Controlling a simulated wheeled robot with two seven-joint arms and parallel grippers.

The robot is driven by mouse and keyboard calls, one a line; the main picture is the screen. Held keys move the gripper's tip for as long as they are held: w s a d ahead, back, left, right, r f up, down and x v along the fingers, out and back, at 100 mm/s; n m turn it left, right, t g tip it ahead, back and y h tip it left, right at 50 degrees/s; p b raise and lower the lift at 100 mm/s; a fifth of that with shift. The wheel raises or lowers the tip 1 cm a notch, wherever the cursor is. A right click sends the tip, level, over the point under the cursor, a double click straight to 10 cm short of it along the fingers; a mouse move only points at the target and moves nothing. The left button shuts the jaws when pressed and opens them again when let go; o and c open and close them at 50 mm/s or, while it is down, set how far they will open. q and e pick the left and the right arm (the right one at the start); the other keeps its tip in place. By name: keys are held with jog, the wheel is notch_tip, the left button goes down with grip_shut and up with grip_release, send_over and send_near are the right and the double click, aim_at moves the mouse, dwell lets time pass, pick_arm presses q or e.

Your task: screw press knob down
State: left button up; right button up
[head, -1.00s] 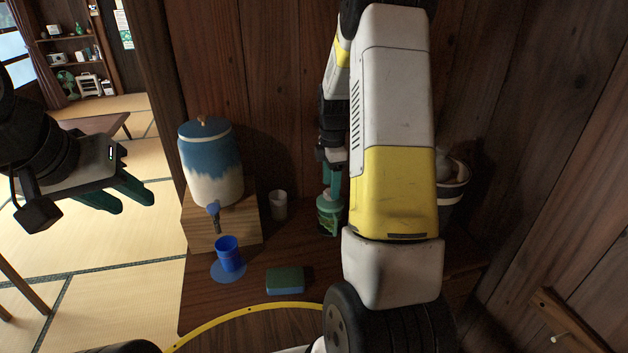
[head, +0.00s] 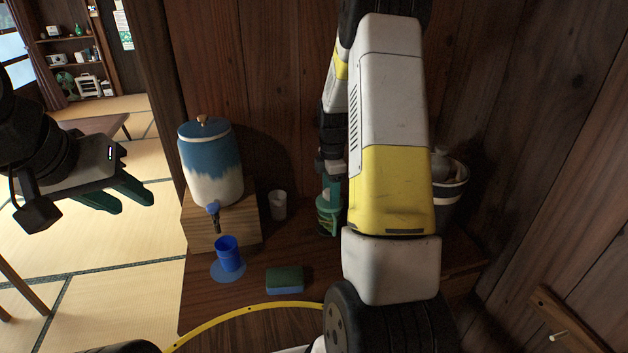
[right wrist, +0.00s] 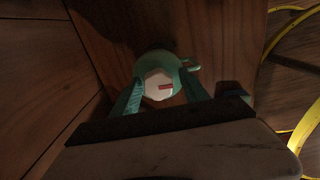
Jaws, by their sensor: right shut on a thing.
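A small green press (head: 326,222) stands on the wooden counter by the back wall, partly hidden by my right arm. Its pale, many-sided knob (right wrist: 153,82) with a red mark shows in the right wrist view, on top of the teal body. My right gripper (right wrist: 160,90) is shut on the knob from above, one green finger on each side. In the head view the right gripper (head: 330,188) is partly covered by my forearm. My left gripper (head: 120,197) is open and empty, over the tatami at the left.
A blue and cream dispenser (head: 212,170) stands on a wooden block (head: 230,228). A blue cup (head: 229,254) stands on a blue coaster below its tap. A pale cup (head: 278,204), a green and blue sponge (head: 285,280) and a bucket (head: 452,195) are nearby.

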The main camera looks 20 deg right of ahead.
jog(key=shift+s+a+f, duration=0.1)
jog(key=shift+f, duration=0.45)
jog(key=m, duration=0.5)
jog(key=shift+c, duration=0.7)
jog(key=m, duration=0.5)
jog(key=shift+a, duration=0.15)
jog(key=shift+c, duration=0.6)
jog(key=m, duration=0.5)
jog(key=shift+c, duration=0.4)
jog(key=m, duration=0.5)
jog(key=o, duration=0.8)
jog(key=shift+o, duration=0.8)
jog(key=shift+r, duration=0.5)
jog(key=shift+w+d+r, duration=0.15)
jog(key=shift+r, duration=1.9)
jog(key=shift+w+d+r, duration=0.1)
jog(key=shift+r, duration=1.95)
